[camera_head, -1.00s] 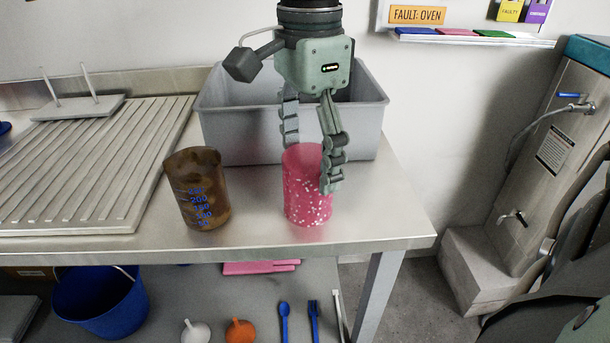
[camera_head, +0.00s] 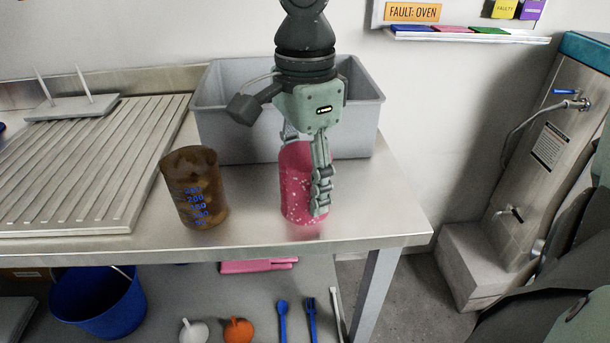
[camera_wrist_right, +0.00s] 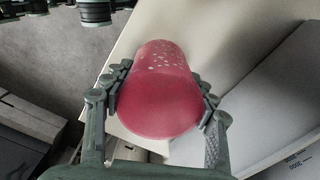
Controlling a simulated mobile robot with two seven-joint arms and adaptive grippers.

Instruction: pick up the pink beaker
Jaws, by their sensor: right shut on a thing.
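The pink beaker (camera_head: 296,186) with white specks stands upright on the steel table (camera_head: 262,230), near its right end. My right gripper (camera_head: 304,180) reaches down from above and is shut on the beaker. In the right wrist view the fingers press on both sides of the beaker (camera_wrist_right: 162,95). The beaker appears to rest on the table. In the head view the front finger hides part of the beaker's right side. My left gripper is not in view.
A brown beaker (camera_head: 196,190) with blue marks stands left of the pink one. A grey bin (camera_head: 235,140) stands close behind. A ribbed drainer (camera_head: 90,160) covers the table's left. Below are a blue bucket (camera_head: 100,305) and small tools. The table's right end is clear.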

